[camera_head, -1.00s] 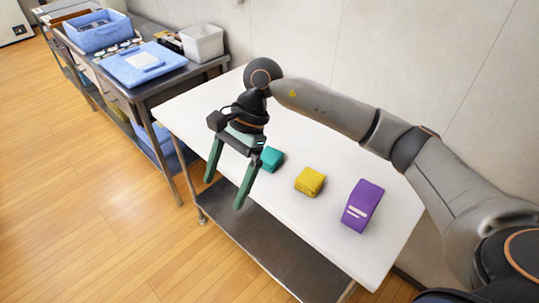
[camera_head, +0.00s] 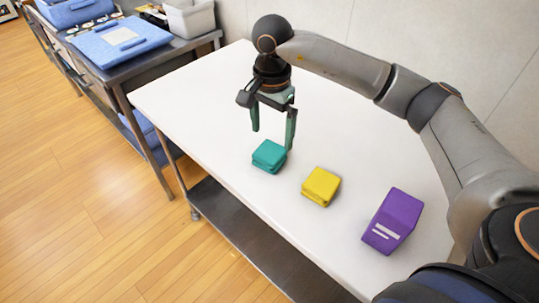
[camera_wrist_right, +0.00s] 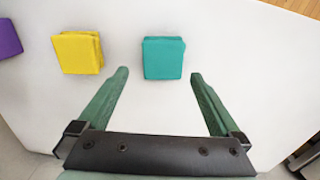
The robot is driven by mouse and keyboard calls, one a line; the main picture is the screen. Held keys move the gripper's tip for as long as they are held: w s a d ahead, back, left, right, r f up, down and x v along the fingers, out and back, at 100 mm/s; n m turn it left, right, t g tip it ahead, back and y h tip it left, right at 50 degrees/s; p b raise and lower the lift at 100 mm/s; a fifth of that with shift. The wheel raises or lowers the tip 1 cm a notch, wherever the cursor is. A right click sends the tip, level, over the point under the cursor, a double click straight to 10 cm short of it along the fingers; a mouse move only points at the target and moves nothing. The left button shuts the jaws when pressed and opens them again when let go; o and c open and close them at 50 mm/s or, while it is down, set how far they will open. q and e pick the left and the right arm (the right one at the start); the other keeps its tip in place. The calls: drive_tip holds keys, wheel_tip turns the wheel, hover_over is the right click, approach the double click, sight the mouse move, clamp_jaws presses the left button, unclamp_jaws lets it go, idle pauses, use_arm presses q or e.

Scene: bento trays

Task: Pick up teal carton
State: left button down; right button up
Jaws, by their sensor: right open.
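The teal carton (camera_head: 269,156) lies on the white table, at the left of a row of cartons. My right gripper (camera_head: 271,140) is open with its fingers pointing down, just behind and above the teal carton in the head view. In the right wrist view the teal carton (camera_wrist_right: 163,58) sits just beyond the fingertips, between their two lines, and nothing is between the fingers (camera_wrist_right: 158,75). I cannot tell the exact height of the fingertips over the table. My left gripper is not in view.
A yellow carton (camera_head: 320,187) lies to the right of the teal one, and a purple carton (camera_head: 392,221) is farther right. The white table (camera_head: 190,103) is otherwise clear. A metal table with blue trays (camera_head: 122,43) and a grey bin (camera_head: 192,18) stands at the left.

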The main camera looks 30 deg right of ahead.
sight(270, 151)
drive_tip(key=f, duration=0.7)
drive_tip(key=shift+w+f+p, duration=0.25)
drive_tip(key=shift+f+p, duration=0.05)
drive_tip(key=shift+p, duration=0.05)
drive_tip(key=shift+c, duration=0.2)
drive_tip(key=c, duration=1.2)
drive_tip(key=shift+r, duration=0.1)
